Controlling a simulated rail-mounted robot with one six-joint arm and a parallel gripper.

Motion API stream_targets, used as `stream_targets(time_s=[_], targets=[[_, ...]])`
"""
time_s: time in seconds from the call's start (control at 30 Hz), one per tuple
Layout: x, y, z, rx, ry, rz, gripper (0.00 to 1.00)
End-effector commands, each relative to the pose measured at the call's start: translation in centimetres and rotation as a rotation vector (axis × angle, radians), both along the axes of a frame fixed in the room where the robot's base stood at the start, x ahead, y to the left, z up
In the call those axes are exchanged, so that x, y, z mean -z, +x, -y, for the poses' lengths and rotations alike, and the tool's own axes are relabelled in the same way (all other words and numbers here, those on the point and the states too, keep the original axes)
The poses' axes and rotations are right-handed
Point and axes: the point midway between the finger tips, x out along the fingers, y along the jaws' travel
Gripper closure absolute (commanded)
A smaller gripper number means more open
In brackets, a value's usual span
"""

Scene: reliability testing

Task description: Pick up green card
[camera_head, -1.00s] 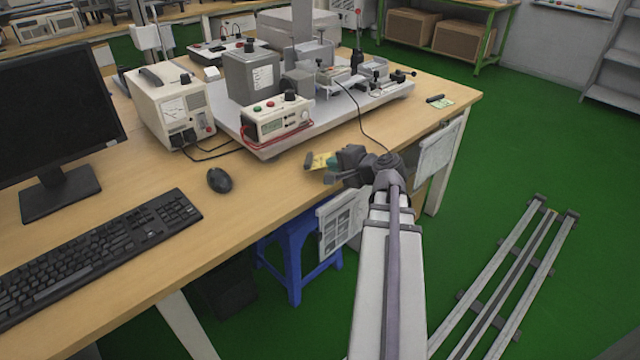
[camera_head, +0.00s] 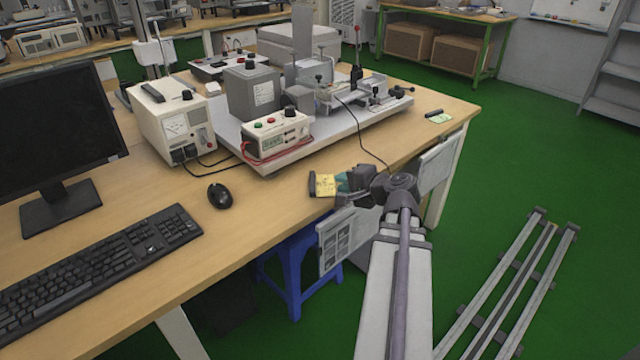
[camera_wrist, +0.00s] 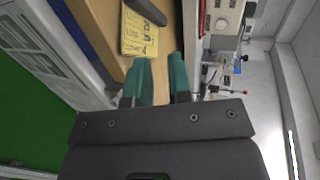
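A pale green card (camera_head: 440,118) lies on the table near its far right corner, beside a black pen-like object (camera_head: 433,112). My gripper (camera_head: 343,182) is over the front edge of the table, well short of that card. Its teal fingers are apart with an empty gap in the wrist view (camera_wrist: 163,82). A yellow card with dark writing (camera_head: 326,185) lies just past the fingertips, with a dark object along its left end. The yellow card also shows in the wrist view (camera_wrist: 138,35). I do not see the green card clearly in the wrist view.
A grey platform with test devices (camera_head: 350,125) stands behind my gripper, and a black cable hangs from it. A mouse (camera_head: 220,196) and keyboard (camera_head: 95,262) are to the left. A blue stool (camera_head: 292,275) stands below the table edge. Bare wood lies between the two cards.

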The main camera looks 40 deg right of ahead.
Motion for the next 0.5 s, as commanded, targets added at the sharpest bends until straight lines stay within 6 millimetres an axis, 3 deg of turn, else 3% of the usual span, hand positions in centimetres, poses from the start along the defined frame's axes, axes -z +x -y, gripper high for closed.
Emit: stream_targets(time_s=[0.23,0.5], targets=[[-1.6,-3.5,0.3,0.001,0.001,0.0,0.81],[-1.6,-4.2,0.4,-0.001,0.0,0.001,0.81]])
